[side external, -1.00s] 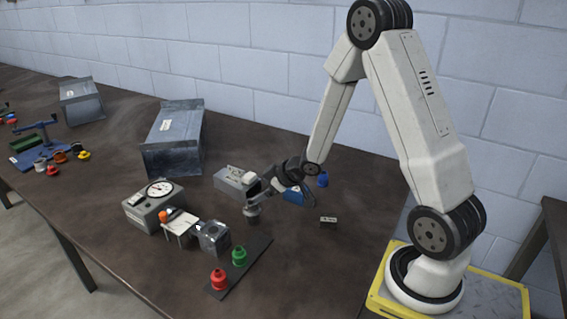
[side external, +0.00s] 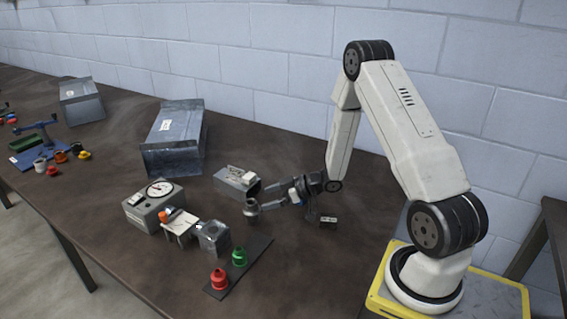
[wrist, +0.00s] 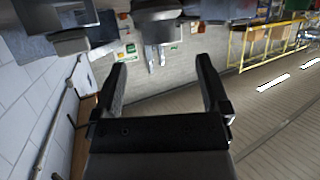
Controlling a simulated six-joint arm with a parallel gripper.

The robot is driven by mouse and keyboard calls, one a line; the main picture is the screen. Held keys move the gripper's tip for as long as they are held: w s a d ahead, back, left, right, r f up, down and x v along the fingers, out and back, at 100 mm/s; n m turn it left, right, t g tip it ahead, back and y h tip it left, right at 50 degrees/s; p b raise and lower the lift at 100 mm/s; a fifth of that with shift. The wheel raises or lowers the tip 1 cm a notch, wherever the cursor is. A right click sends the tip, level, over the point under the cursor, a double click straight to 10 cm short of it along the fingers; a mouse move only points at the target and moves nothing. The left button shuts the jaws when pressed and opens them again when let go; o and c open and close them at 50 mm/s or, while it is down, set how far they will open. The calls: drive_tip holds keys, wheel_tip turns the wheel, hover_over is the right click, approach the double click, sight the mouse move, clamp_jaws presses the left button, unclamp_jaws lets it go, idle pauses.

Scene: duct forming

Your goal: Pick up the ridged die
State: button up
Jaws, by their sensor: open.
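Ridges are too small to make out. In the wrist view my gripper (wrist: 162,72) is open, with nothing between its fingers; a dark rounded shape (wrist: 155,12) is cut off at the top edge, beyond the fingertips. A red die (side external: 219,279) and a green die (side external: 239,257) stand on the mat (side external: 222,289).
A grey open-ended box (side external: 236,181) stands close behind my gripper. A small labelled block (side external: 328,222) lies under my wrist. A dial gauge box (side external: 153,205) and a metal block (side external: 213,238) stand left. A large duct piece (side external: 174,140) stands farther back.

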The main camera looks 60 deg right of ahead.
sight(247, 202)
drive_tip(key=shift+w+a+f, duration=0.25)
drive_tip(key=shift+w+a, duration=0.05)
drive_tip(key=shift+w, duration=0.25)
drive_tip(key=shift+w, duration=0.1)
drive_tip(key=shift+x, duration=2.5)
drive_tip(key=shift+r, duration=0.1)
clamp_jaws()
